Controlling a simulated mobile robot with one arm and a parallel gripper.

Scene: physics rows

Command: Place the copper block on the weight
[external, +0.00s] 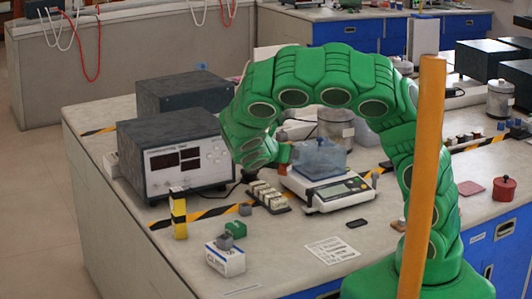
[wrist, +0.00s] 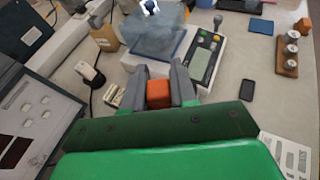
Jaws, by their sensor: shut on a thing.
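The copper block (wrist: 158,94) is a small orange-brown cube. My gripper (wrist: 158,76) is shut on it, with a grey finger on each side. In the external view my gripper (external: 284,154) hangs left of the balance, and the block (external: 283,170) shows as a small reddish patch below it. Silvery metal weights (wrist: 291,48) stand on a wooden strip at the right of the wrist view, apart from my gripper. I cannot tell which one the task's weight is. My arm may hide them in the external view.
A balance (external: 340,191) with a clear blue-tinted box (external: 320,160) stands beside my gripper. A slotted tray (external: 268,197) of pale pieces lies below. A dark instrument (external: 178,155) stands left. A black flat item (external: 357,223) lies in front. Bare bench surrounds a printed sheet (external: 332,249).

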